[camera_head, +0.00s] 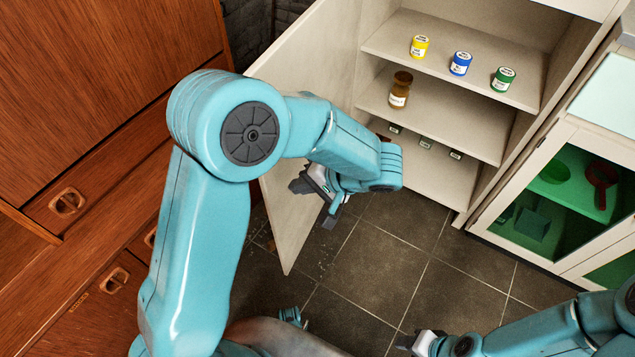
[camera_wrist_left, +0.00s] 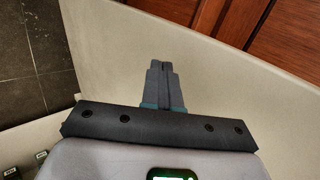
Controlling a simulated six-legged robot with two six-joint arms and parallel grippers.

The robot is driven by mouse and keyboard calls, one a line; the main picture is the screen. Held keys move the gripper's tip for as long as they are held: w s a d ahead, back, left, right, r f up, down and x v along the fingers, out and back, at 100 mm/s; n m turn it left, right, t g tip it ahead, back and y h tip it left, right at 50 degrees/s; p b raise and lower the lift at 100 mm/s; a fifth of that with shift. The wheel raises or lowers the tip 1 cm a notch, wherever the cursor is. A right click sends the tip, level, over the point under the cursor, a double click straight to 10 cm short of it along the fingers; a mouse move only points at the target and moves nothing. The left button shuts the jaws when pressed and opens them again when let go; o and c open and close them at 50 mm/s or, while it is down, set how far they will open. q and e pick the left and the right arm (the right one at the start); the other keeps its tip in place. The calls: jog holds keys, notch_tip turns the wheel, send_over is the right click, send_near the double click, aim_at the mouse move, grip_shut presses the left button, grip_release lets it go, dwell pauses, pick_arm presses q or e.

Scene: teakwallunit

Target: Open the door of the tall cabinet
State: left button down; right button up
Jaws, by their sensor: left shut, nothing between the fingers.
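The tall cabinet (camera_head: 375,95) is pale, with shelves inside. Its door (camera_head: 305,75) stands wide open, swung out to the left, with its pale inner face showing. My left gripper (camera_head: 299,186) is at the inner face of the door, low and towards the free edge. In the left wrist view the shut, empty fingers (camera_wrist_left: 160,72) point at the pale door panel (camera_wrist_left: 225,75); I cannot tell whether they touch it. My right gripper (camera_head: 407,341) is low in the head view, away from the door; its fingers are too small to read.
A wooden wall unit (camera_head: 85,60) is at left, and a glass-fronted cabinet (camera_head: 545,205) at right. The tiled floor (camera_head: 385,255) between is clear.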

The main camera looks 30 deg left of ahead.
aim_at(277, 182)
pick_arm(q)
jog(key=shift+a+r, duration=0.15)
jog(key=shift+a, duration=1.5)
jog(key=a+m+t+b, duration=0.1)
jog(key=a+b, duration=0.2)
jog(key=a, duration=0.5)
jog(key=shift+s+a+m, duration=0.25)
jog(key=shift+a+m, duration=0.05)
jog(key=shift+m, duration=0.1)
